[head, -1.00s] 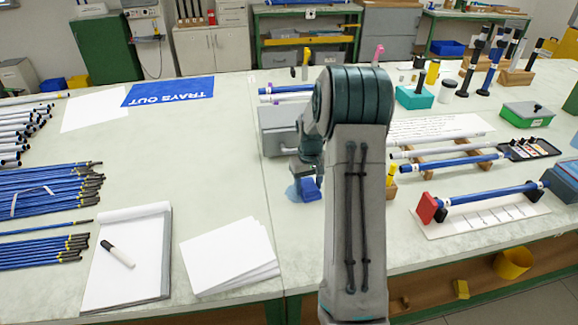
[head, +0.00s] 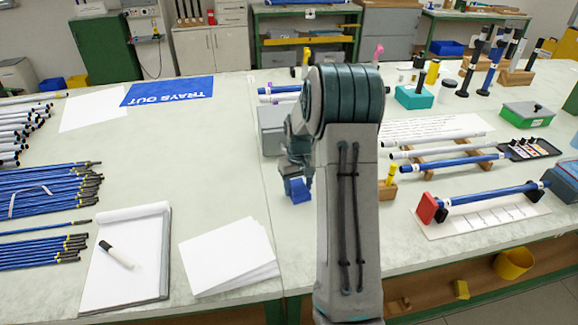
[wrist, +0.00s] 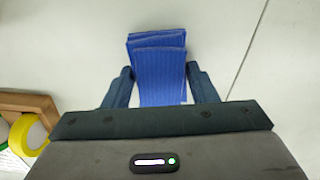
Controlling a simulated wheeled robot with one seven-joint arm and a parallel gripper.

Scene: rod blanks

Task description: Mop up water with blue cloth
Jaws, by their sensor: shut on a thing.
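The blue cloth (head: 298,191) is folded and sits just under my gripper (head: 297,178) in the head view, low over the pale bench top left of my arm. In the wrist view the ribbed, layered cloth (wrist: 158,60) lies between the two dark fingers of my gripper (wrist: 160,78), which is shut on it. Whether the cloth touches the bench is unclear. I make out no water on the bench now in either view; the spot under the cloth and behind my arm is hidden.
A grey box (head: 271,131) stands close behind the gripper. A wooden block with a yellow-handled tool (head: 388,188) stands right of my arm. White sheets (head: 229,257) and a notepad (head: 127,255) lie to the left front.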

